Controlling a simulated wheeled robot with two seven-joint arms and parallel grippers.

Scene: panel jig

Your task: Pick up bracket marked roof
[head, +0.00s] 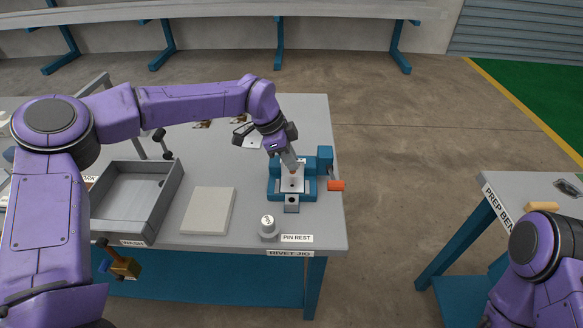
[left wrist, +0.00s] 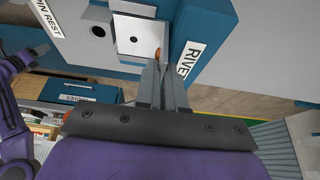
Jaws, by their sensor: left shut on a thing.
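My left gripper (head: 295,168) reaches down over the blue rivet jig (head: 308,187) on the grey bench. Its fingers also show in the left wrist view (left wrist: 159,72), shut with a small copper-coloured piece (left wrist: 157,54) at their tips. The tips are over a pale square plate (left wrist: 137,34) in the jig; I cannot tell whether the piece touches it. Small brown pieces (head: 202,124) lie at the back of the bench, partly behind my left arm. I cannot read a roof mark on anything. My right gripper is out of view.
A grey tray (head: 118,229) and a pale flat block (head: 208,211) sit left of the jig. A white capped pin (head: 268,226) stands by the PIN REST label. The jig's orange handle (head: 336,185) sticks out at the bench edge. A prep bench (head: 530,188) is at right.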

